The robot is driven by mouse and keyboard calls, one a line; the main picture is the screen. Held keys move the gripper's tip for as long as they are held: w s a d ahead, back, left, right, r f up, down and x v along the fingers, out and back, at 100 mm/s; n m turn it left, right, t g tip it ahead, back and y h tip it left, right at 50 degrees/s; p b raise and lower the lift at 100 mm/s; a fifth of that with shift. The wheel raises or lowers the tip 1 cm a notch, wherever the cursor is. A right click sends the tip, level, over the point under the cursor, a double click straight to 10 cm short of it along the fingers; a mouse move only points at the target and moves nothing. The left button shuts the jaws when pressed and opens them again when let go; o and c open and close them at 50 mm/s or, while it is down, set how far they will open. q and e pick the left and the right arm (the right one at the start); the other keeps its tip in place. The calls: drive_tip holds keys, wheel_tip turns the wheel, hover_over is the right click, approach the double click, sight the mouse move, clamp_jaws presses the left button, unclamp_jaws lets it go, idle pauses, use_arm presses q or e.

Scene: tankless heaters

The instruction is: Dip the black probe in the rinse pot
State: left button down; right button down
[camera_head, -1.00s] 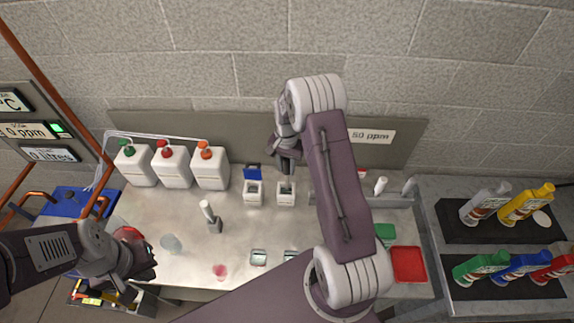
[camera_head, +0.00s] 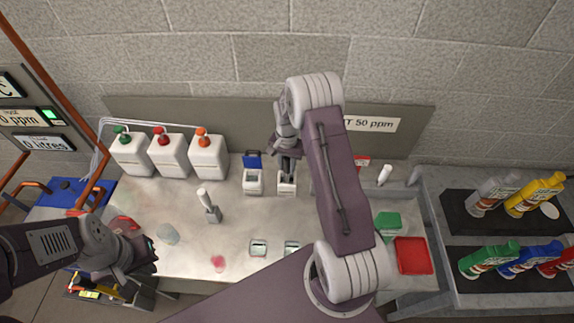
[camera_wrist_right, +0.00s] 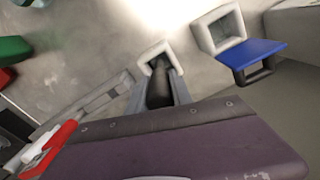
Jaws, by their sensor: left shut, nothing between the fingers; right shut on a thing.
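My right gripper (camera_head: 288,160) is shut on the black probe (camera_wrist_right: 160,88) and points down at the right-hand of two small white square pots (camera_head: 287,184). In the right wrist view the probe's dark body lies between the fingers, with its tip end at the pot's opening (camera_wrist_right: 154,50). The tip is hidden, so its depth in the pot cannot be told. The other white pot (camera_head: 253,183) stands to the left with its blue lid (camera_head: 252,160) open. My left gripper (camera_head: 146,258) is shut and empty at the bench's front left.
Three white canisters (camera_head: 168,156) with tubes stand at the back left. A white-handled probe (camera_head: 205,199) stands upright in a grey holder. Red (camera_head: 413,256) and green (camera_head: 388,225) trays lie at the right. Bottles (camera_head: 490,258) fill the side shelf. The front middle has small dishes.

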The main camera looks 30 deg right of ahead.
drive_tip(key=shift+f+b, duration=0.5)
drive_tip(key=shift+f, duration=0.3)
idle(1.7)
wheel_tip(320, 180, up, 12)
drive_tip(key=p, duration=0.9)
drive_tip(key=shift+f, duration=0.2)
